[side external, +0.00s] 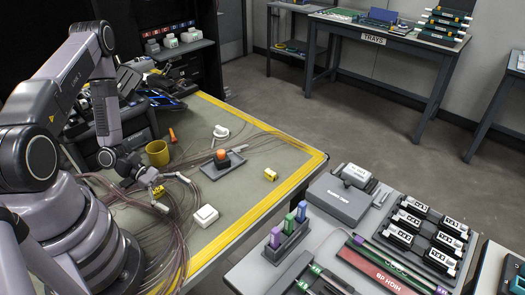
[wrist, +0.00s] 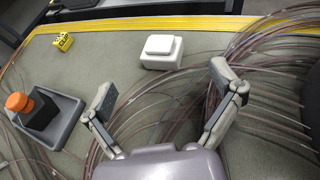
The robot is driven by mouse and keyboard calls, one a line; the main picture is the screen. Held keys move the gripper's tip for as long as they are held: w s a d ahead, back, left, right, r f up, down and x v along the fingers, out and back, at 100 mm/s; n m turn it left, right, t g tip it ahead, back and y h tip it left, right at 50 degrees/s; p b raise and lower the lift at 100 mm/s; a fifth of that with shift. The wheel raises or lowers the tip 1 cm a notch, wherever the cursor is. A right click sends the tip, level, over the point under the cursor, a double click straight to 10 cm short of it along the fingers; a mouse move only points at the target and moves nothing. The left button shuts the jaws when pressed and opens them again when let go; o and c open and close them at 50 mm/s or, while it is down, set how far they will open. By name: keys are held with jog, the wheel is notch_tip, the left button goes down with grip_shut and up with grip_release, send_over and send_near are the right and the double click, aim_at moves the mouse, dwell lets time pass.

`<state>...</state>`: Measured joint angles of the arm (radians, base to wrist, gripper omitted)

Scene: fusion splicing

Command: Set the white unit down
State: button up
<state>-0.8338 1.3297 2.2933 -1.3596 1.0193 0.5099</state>
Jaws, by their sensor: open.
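The white unit (side external: 205,215) is a small white box with a raised top. It rests on the green-grey mat near the front yellow edge of the bench. In the wrist view the white unit (wrist: 161,51) lies beyond the fingertips, between and ahead of them, apart from both. My gripper (wrist: 165,85) is open, with nothing between its fingers. In the side view my gripper (side external: 155,195) is low over the bundle of fibres, left of the white unit.
Thin reddish fibres (wrist: 265,40) spread over the mat around my gripper. An orange-topped block on a grey tray (wrist: 45,125) is at left. A yellow block (wrist: 63,42) lies near the yellow edge. A yellow cup (side external: 157,153) stands farther back. The mat between these has some free room.

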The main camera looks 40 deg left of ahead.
jog(key=v, duration=0.3)
jog(key=shift+s+a+r, duration=0.1)
jog(key=shift+a+r, duration=0.05)
jog(key=shift+a, duration=0.1)
notch_tip(320, 180, up, 20)
jog(key=w+d+m+g+y, duration=0.2)
jog(key=m+g+y, duration=0.35)
jog(key=m, duration=0.75)
jog(key=s+d+r+m+t+y, duration=0.1)
jog(key=s+r+m+t+y, duration=0.2)
jog(key=r, duration=0.5)
jog(key=s+d+r+m+t+y, duration=0.2)
jog(key=s+r+m+t+y, duration=0.1)
jog(key=s+r+m, duration=0.3)
jog(key=shift+r+y, duration=0.55)
jog(key=shift+r, duration=0.45)
